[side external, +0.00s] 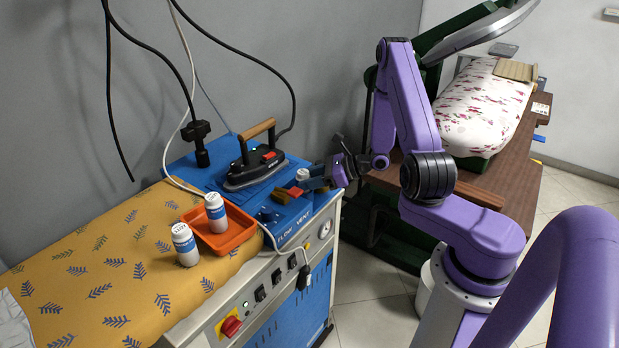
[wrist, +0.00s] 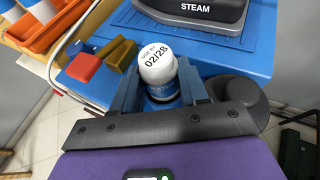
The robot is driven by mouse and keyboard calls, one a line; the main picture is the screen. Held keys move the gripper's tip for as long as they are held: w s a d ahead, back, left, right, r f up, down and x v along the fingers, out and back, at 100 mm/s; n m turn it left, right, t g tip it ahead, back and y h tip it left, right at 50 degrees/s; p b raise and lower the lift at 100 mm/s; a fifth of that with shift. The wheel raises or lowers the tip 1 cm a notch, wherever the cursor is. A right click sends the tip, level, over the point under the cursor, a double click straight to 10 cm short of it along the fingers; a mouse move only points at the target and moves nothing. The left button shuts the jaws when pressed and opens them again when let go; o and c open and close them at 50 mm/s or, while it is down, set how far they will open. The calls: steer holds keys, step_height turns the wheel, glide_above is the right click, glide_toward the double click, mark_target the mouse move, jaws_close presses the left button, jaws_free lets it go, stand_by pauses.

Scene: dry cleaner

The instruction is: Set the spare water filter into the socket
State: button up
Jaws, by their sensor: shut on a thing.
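A white capped cylinder (wrist: 158,72), with "USE BY 02/28" printed on its top and a blue label, stands between the two blue fingers of my gripper (wrist: 160,88) in the wrist view. My gripper is shut on this filter. In the side view my gripper (side external: 325,180) is at the right end of the blue worktop, and the filter (side external: 303,174) shows only partly. Its lower end is hidden, so I cannot tell whether it touches anything below. A dark round fitting (side external: 267,213) sits on the worktop's front left; I cannot tell whether it is the socket.
Similar white bottles stand in an orange tray (side external: 238,238) and on the yellow cloth (side external: 120,262). A steam iron (side external: 254,166) rests behind my gripper. A red block (wrist: 83,68) and a brown block (wrist: 123,55) lie left of the filter. Cables hang behind.

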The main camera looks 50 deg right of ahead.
steer(key=shift+f, duration=0.1)
steer(key=o, duration=0.8)
steer(key=shift+o, duration=0.2)
steer(key=v, duration=1.1)
